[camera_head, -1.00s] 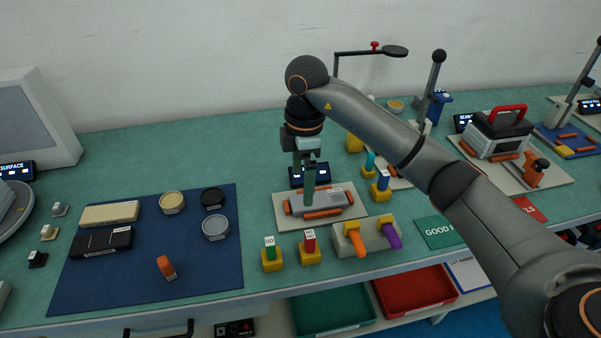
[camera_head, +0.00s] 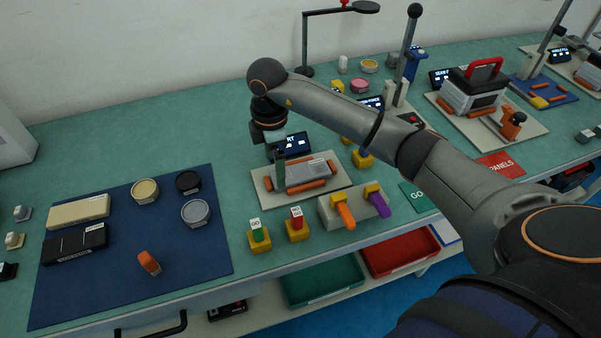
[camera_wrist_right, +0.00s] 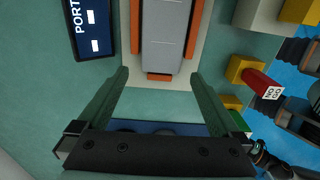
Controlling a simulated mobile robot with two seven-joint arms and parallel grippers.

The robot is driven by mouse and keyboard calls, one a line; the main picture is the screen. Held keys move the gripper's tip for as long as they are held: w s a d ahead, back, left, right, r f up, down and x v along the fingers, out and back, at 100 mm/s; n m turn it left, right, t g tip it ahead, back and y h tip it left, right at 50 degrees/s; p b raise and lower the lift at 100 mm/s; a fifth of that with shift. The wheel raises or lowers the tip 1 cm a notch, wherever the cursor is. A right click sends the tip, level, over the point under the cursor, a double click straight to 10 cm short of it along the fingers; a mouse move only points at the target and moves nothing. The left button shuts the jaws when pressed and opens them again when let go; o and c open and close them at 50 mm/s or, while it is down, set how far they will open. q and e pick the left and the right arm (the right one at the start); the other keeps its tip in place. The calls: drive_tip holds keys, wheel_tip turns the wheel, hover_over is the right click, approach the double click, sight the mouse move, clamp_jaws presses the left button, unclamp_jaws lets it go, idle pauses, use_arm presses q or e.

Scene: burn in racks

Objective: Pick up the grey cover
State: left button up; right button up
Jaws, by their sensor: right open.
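The grey cover (camera_head: 310,172) lies on a pale plate (camera_head: 338,188) with orange strips along its sides and near end. In the right wrist view the grey cover (camera_wrist_right: 165,35) is at the top middle, and its far part is cut off by the frame edge. My right gripper (camera_head: 279,178) is at the left end of the cover in the head view, pointing down. In the wrist view its two green fingers (camera_wrist_right: 159,76) are wide apart with nothing between them. Whether a finger touches the plate cannot be told. My left gripper is not in view.
Yellow-based go and no-go gauges (camera_head: 296,230) and a grey block (camera_head: 335,213) with orange and purple handles stand in front of the plate. A small display (camera_head: 293,143) stands behind it. A blue mat (camera_head: 110,275) with tins and blocks lies to the left.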

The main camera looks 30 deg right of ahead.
drive_tip(key=shift+f, duration=1.9)
drive_tip(key=c, duration=1.5)
